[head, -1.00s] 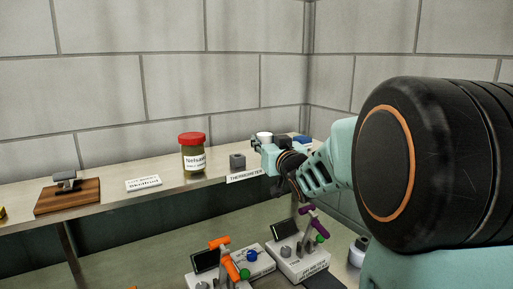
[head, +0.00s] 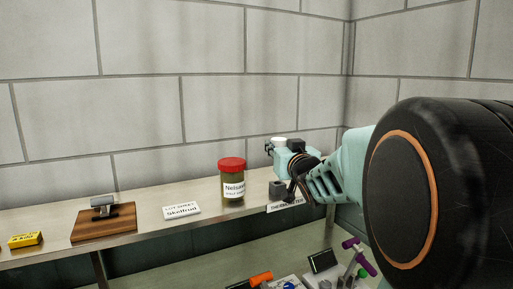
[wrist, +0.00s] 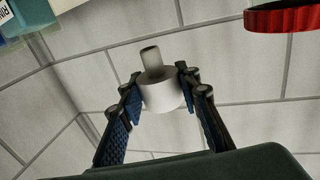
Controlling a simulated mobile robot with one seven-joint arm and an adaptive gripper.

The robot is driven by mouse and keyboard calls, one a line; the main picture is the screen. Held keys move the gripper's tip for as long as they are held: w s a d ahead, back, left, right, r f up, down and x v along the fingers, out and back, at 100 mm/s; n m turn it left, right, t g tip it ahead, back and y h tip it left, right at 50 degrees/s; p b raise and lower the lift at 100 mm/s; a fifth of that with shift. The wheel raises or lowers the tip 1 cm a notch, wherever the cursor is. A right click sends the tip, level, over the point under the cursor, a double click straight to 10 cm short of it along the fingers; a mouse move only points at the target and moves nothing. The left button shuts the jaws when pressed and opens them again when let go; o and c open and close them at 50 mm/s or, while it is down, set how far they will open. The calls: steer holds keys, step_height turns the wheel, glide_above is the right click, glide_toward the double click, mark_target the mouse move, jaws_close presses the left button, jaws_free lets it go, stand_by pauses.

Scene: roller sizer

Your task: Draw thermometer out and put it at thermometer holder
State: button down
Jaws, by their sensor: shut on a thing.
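My gripper (head: 273,149) is shut on the thermometer (head: 279,140), whose white round head shows at the fingertips in the head view. In the wrist view the thermometer (wrist: 162,92) is a white cylinder with a thinner grey stub, between the two blue-padded fingers of my gripper (wrist: 158,84). The thermometer holder (head: 277,189) is a small dark grey block on the shelf, behind a THERMOMETER label (head: 285,206). My gripper and the thermometer appear above the holder in the head view, apart from it. The thermometer's lower stem cannot be made out.
A red-lidded jar (head: 232,183) stands on the shelf (head: 150,221) just left of the holder. Further left are a white sign (head: 181,211), a wooden stand (head: 104,222) and a yellow box (head: 25,240). Machine controls with coloured handles (head: 358,256) are below the shelf.

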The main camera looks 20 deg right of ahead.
step_height(320, 180, down, 6)
steer(key=b, duration=0.5)
steer(key=shift+b, duration=0.3)
steer(key=shift+f+b, duration=1.9)
steer(key=shift+b, duration=0.2)
stand_by(1.6)
steer(key=c, duration=1.4)
jaws_free()
steer(key=shift+o, duration=0.2)
step_height(320, 180, up, 10)
steer(key=shift+r, duration=0.1)
